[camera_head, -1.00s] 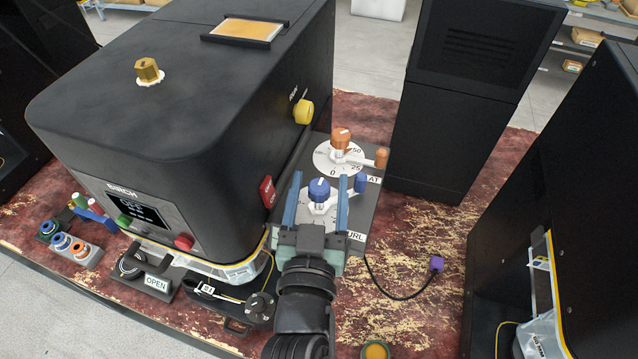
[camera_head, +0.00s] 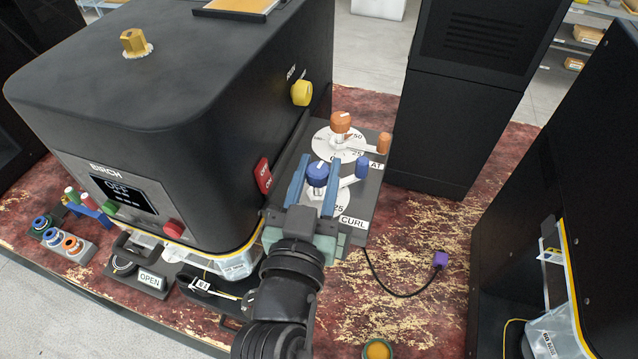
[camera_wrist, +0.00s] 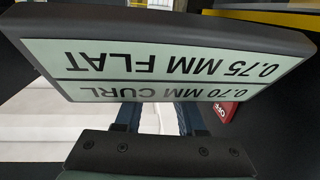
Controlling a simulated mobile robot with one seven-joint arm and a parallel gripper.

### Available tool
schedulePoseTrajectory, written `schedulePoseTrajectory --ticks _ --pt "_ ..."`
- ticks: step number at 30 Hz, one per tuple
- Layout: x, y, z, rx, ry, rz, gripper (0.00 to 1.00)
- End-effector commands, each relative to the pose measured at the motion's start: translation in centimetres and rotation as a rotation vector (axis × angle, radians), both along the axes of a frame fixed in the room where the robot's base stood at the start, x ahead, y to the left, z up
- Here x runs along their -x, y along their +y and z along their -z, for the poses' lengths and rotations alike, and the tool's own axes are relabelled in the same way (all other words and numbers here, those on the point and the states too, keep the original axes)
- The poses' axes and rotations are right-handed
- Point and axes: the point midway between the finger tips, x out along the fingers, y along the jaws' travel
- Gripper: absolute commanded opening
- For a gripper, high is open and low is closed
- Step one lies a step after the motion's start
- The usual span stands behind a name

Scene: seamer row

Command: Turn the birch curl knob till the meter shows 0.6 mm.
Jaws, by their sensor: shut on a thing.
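The birch curl knob is a blue knob (camera_head: 318,174) on a white dial (camera_head: 338,208) above the CURL label (camera_head: 353,223), on the dark panel beside the black BIRCH machine. My gripper (camera_head: 317,178) reaches it from the front, with its two blue fingers shut on the knob's sides. In the wrist view, the meter (camera_wrist: 165,67) is upside down and reads 0.75 MM FLAT and 0.70 MM CURL. My fingers (camera_wrist: 158,118) show below it; the meter hides the knob there.
An orange FLAT knob (camera_head: 340,122) stands just behind. A blue-ended lever (camera_head: 361,168) and an orange-ended lever (camera_head: 383,143) are close on the right. A red switch (camera_head: 263,175) is on the machine's side at left. A black cable with a purple plug (camera_head: 440,260) lies at right.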

Motion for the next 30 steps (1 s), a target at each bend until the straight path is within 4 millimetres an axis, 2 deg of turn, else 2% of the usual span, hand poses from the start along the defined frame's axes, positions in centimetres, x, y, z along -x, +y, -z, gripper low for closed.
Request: schedulePoseTrajectory --ticks 2,12,23,24,28,30 --pt "-0.04 0.21 0.55 0.002 -0.009 0.026 0.00" --pt "0.10 0.11 0.08 -0.002 -0.008 0.165 0.00" --pt "0.20 0.03 -0.15 -0.003 -0.006 0.178 0.00" --pt "0.20 0.02 -0.16 -0.003 -0.006 0.178 0.44" --pt "0.20 -0.02 -0.15 -0.003 -0.006 0.179 0.67" --pt "0.20 -0.04 -0.14 -0.003 -0.006 0.179 0.69"
